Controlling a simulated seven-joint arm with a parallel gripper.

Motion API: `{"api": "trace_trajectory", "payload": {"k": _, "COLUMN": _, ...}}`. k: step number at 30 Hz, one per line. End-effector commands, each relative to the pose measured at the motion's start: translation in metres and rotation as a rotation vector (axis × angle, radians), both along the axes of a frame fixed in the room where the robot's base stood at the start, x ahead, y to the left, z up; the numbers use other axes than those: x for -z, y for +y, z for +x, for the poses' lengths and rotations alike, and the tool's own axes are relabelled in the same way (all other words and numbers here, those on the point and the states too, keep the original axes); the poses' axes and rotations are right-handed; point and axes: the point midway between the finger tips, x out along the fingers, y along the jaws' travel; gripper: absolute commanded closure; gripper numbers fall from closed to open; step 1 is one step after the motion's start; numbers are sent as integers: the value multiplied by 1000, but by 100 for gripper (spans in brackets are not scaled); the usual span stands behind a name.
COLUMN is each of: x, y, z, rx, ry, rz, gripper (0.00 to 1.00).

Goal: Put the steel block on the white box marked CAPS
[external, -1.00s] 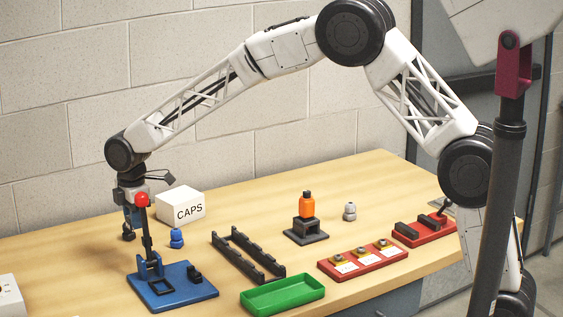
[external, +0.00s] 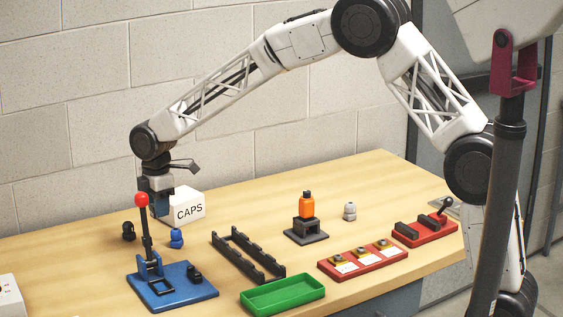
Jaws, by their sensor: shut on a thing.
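The white box marked CAPS (external: 188,207) stands on the table toward the wall, left of the middle. My gripper (external: 158,213) points down just left of the box and overlaps its left edge in the picture. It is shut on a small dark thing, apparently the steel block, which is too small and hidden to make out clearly. No other steel block stands out on the table. I cannot tell how high the gripper is above the table, or whether it touches the box.
A blue lever base (external: 190,288) with an upright red-knobbed lever (external: 142,200) stands in front of my gripper. A blue piece (external: 176,238) and black piece (external: 128,231) are near. A black rack (external: 262,262), green tray (external: 283,294) and orange-topped stand (external: 306,230) lie right.

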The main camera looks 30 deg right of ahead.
Motion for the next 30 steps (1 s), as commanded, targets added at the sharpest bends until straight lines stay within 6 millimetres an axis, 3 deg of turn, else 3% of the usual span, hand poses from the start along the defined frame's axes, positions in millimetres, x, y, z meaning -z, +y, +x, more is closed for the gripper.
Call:
{"api": "trace_trajectory", "payload": {"k": 9, "x": -10, "y": -98, "z": 12, "rx": 41, "ry": -1, "rz": 0, "gripper": 100}}
{"api": "trace_trajectory", "payload": {"k": 15, "x": -14, "y": -147, "z": 13, "rx": 60, "ry": 0, "rz": 0, "gripper": 100}}
{"api": "trace_trajectory", "payload": {"k": 21, "x": -15, "y": -173, "z": 12, "rx": 70, "ry": -1, "rz": 0, "gripper": 100}}
{"api": "trace_trajectory", "payload": {"k": 30, "x": -16, "y": -180, "z": 12, "rx": 72, "ry": 0, "rz": 0, "gripper": 100}}
